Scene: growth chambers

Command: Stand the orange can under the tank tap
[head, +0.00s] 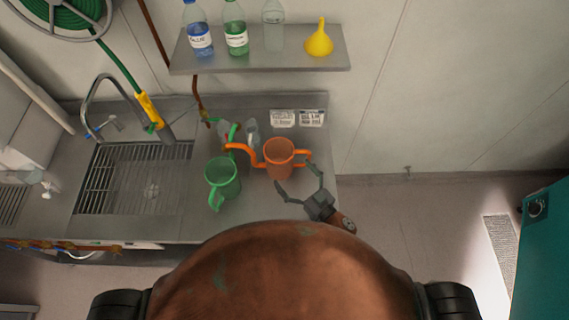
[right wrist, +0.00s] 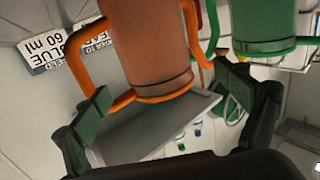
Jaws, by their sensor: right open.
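The orange can (head: 279,158) stands upright on the steel counter, its spout to the left and its handle to the right. It also shows in the right wrist view (right wrist: 152,55), between the two fingers. My right gripper (head: 298,180) is open, its fingers spread at the near right side of the can, close to the handle; I cannot tell if they touch it. A tank tap cannot be made out clearly. My left gripper is not in view.
A green can (head: 221,178) stands just left of the orange one; the orange spout reaches towards it. Further left are a sink grate (head: 130,185) and a curved faucet (head: 90,105). A shelf (head: 265,58) above holds bottles and a yellow funnel (head: 319,42). Labels (head: 283,118) lie behind.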

